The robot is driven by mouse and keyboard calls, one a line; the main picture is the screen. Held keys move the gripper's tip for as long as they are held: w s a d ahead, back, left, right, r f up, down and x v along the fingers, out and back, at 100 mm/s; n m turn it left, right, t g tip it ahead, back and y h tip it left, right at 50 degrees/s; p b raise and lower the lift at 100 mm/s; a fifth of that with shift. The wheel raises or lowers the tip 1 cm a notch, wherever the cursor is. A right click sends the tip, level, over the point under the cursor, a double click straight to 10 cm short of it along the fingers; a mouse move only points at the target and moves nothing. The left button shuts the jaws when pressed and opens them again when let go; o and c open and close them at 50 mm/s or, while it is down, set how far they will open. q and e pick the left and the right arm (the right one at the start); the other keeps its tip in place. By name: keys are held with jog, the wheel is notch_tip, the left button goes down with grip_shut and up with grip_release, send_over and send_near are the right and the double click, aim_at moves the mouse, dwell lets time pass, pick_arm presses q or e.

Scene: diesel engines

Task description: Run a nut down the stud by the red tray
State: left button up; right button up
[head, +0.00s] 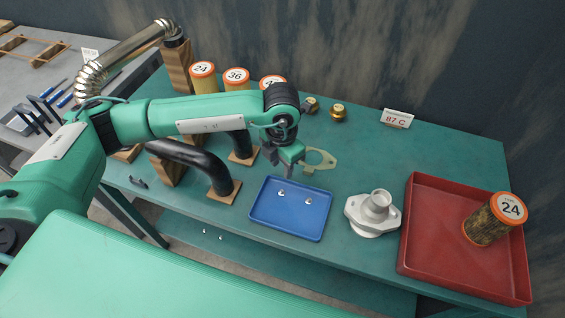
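A blue tray (262,217) lies on the green bench with two small silvery nuts, one nut (281,192) near its back edge and another nut (309,201) to its right. A pale grey housing (374,213) with a round neck and a flange stands between the blue tray and the red tray (432,268). The stud by the red tray is too small to make out at the housing. My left gripper (286,168) points down above the back of the blue tray; its finger gap is unclear. My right gripper is out of view.
An orange-capped filter marked 24 (491,221) leans in the red tray. A flat gasket (319,160), brass fittings (338,113) and a sign (397,118) lie behind. A black hose (190,158) and more filters (203,78) stand left. Bench behind the housing is clear.

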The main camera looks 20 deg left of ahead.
pick_arm(q)
jog(key=b, duration=0.2)
send_over(282, 190)
jog(key=shift+f, duration=2.65)
notch_tip(282, 190, down, 6)
jog(key=b, duration=0.4)
jog(key=shift+r, duration=0.25)
jog(key=shift+b, duration=0.5)
grip_shut()
jog(key=shift+r, duration=0.2)
jog(key=shift+r+p, duration=1.1)
jog(key=shift+r, duration=1.25)
